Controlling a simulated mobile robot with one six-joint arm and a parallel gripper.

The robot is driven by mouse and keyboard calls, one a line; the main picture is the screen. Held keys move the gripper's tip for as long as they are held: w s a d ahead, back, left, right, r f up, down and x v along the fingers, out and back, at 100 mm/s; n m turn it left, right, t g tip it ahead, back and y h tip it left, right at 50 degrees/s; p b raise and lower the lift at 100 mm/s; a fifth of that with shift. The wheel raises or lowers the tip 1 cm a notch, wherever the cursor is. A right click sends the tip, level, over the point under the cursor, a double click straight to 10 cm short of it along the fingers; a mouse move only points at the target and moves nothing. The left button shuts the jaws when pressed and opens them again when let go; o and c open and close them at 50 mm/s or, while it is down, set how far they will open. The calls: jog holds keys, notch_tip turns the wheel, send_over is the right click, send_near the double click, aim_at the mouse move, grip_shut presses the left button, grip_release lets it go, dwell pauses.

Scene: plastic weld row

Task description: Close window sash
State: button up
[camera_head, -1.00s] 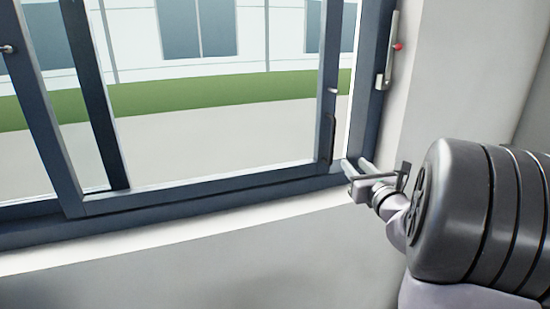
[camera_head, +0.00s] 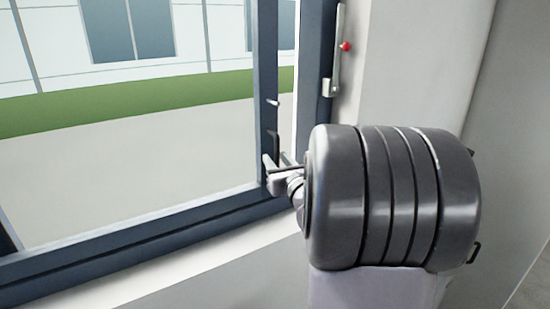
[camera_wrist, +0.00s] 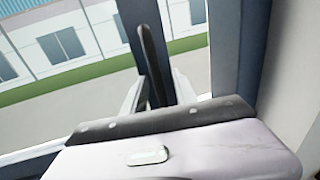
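The window sash (camera_head: 265,60) is a dark blue-grey framed pane in the head view. A bright strip shows between its right upright and the fixed window frame (camera_head: 313,70), so the sash stands partly open. A slim black handle (camera_wrist: 152,60) runs along that upright. My gripper (camera_head: 277,161) is at the lower part of the upright, close to the handle. In the wrist view, the two pale fingers of my gripper (camera_wrist: 158,92) are apart, with the handle and upright between them in the picture. I cannot tell whether they touch it.
A latch plate (camera_head: 335,60) with a red knob is on the right part of the frame. A white sill (camera_head: 225,255) runs below the window. A grey wall (camera_head: 410,60) stands to the right. My arm hides part of the wall and sill.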

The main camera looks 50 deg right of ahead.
jog(key=shift+s+a, duration=0.2)
jog(key=shift+c, duration=0.6)
jog(key=shift+w+d, duration=0.1)
grip_shut()
dwell(0.4)
